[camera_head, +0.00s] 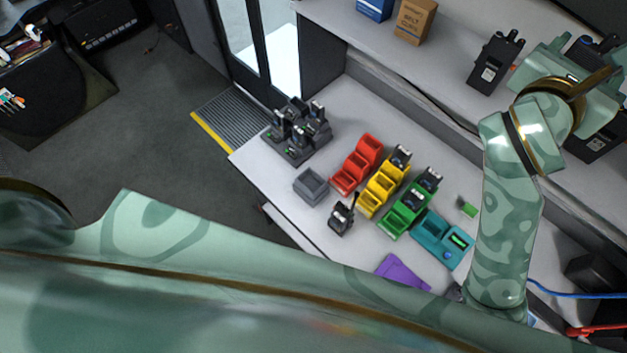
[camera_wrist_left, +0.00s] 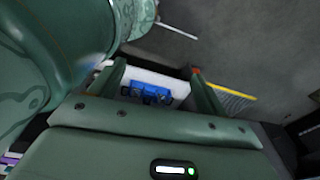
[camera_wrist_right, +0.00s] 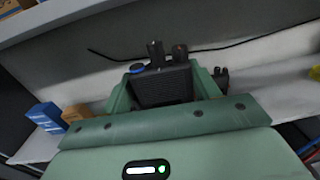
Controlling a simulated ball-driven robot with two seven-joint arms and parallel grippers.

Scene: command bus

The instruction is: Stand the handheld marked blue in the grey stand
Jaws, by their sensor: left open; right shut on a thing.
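My right gripper (camera_wrist_right: 165,90) is shut on a black handheld (camera_wrist_right: 162,85), whose two stubs point up; a blue spot shows at its left edge. In the head view the right gripper (camera_head: 578,62) is at the upper right, by the raised shelf, with part of the black handheld (camera_head: 597,43) showing. A small grey open-topped holder (camera_head: 311,187) sits empty near the counter's front edge. A dark grey rack (camera_head: 295,150) behind it holds several handhelds. I cannot tell which is the grey stand. My left gripper (camera_wrist_left: 160,80) is open and empty; it is hidden in the head view.
Red (camera_head: 350,178), yellow (camera_head: 372,203), green (camera_head: 395,222) and teal (camera_head: 437,245) holders line the counter. A loose handheld (camera_head: 342,218) stands before the yellow one. Another handheld (camera_head: 495,62) is on the shelf (camera_head: 450,60). A purple piece (camera_head: 402,272) lies nearer.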

